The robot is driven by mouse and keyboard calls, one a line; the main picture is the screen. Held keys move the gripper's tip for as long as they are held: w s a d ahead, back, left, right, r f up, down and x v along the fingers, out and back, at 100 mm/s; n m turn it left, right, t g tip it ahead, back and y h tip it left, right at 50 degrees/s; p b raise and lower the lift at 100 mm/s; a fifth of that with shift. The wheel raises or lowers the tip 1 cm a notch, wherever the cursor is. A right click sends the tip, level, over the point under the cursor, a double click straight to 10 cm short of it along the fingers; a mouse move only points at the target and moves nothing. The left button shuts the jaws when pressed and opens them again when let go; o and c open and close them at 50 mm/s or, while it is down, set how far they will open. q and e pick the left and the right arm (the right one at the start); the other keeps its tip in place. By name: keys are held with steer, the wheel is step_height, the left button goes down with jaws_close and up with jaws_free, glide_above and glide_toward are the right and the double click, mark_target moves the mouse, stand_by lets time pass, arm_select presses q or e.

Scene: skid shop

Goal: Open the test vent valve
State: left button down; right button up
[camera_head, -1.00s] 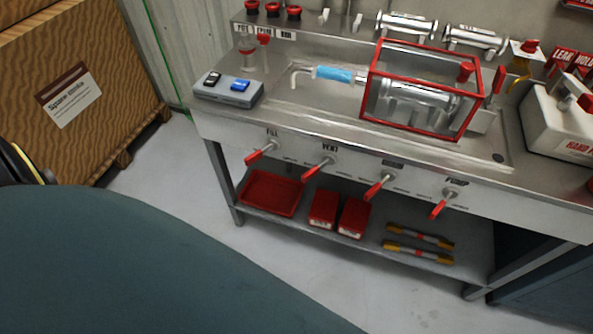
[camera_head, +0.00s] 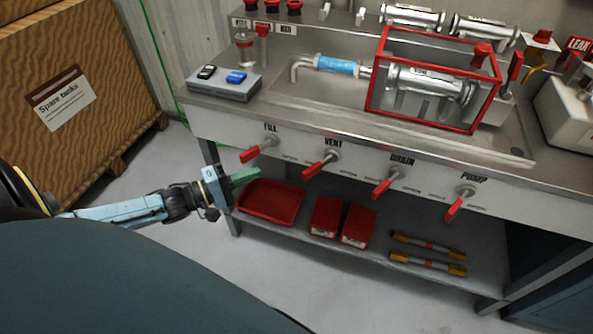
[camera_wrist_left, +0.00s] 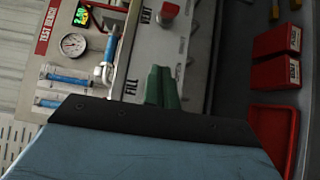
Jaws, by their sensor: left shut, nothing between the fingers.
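The vent valve is a red lever handle (camera_head: 321,163) under the VENT label on the bench's front panel. It slants down to the left. It is second from the left in the row, after the FILL handle (camera_head: 259,149). My left gripper (camera_head: 246,176) has greenish fingers and is shut and empty. It is in front of the bench, below and left of the FILL handle, apart from the vent handle. In the left wrist view the shut fingers (camera_wrist_left: 161,87) point at the front panel beside the FILL label. My right gripper is not in view.
The DRAIN handle (camera_head: 388,182) and PUMP handle (camera_head: 459,203) are to the right. A red tray (camera_head: 270,203) and red boxes (camera_head: 325,216) sit on the lower shelf. A red-framed cage (camera_head: 435,128) stands on the bench top. A wooden crate (camera_head: 60,90) is at left.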

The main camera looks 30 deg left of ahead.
mark_target(317, 167)
arm_select(q)
steer(key=shift+w, duration=0.1)
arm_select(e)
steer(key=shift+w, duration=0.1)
